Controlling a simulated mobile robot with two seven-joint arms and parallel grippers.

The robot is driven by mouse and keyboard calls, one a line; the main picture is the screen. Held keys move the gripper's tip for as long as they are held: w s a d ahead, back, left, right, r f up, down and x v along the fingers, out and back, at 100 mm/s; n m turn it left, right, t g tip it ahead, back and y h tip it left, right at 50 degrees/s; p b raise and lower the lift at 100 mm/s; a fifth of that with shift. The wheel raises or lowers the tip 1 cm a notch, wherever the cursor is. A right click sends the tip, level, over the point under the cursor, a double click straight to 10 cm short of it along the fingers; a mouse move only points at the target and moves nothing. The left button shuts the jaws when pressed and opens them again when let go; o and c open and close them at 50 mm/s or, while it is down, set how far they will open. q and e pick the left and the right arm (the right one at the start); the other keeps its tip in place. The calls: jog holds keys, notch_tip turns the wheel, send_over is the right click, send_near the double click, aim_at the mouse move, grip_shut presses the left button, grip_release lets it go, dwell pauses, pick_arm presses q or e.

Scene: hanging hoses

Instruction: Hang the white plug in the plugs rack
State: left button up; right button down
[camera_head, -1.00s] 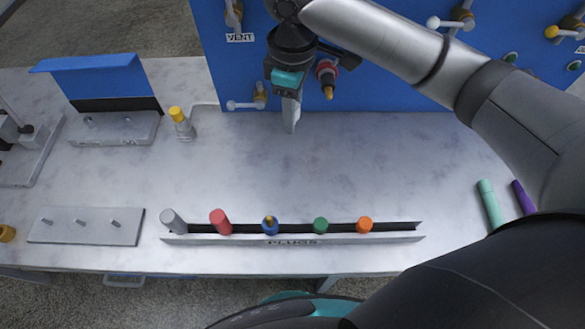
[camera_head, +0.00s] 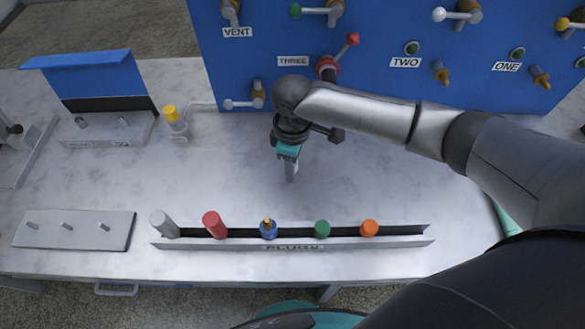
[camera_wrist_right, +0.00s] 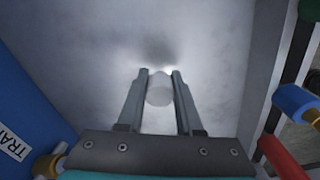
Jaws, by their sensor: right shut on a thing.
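My right gripper (camera_head: 290,174) is over the bare worktop, between the blue panel and the plugs rack, with its fingers pointing down. In the right wrist view its fingers (camera_wrist_right: 160,82) are shut on a pale white, rounded plug (camera_wrist_right: 159,91). In the head view the plug is hard to tell from the fingers. The plugs rack (camera_head: 300,244) is a long grey slotted rail near the table's front edge, apart from the gripper. It holds grey (camera_head: 165,225), red (camera_head: 214,226), blue (camera_head: 268,230), green (camera_head: 322,229) and orange (camera_head: 369,229) plugs. My left gripper is not in view.
The blue panel (camera_head: 370,75) with valves and ports stands at the back. A yellow-capped fitting (camera_head: 174,122) and a blue-lidded box (camera_head: 105,128) are at left. A grey plate with pegs (camera_head: 72,231) lies left of the rack. The worktop behind the rack is clear.

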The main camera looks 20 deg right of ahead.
jog(key=shift+f, duration=0.5)
jog(key=shift+f, duration=0.1)
jog(key=c, duration=0.6)
grip_release()
jog(key=shift+o, duration=0.2)
notch_tip(320, 180, up, 12)
jog(key=p, duration=0.3)
jog(key=shift+s, duration=0.1)
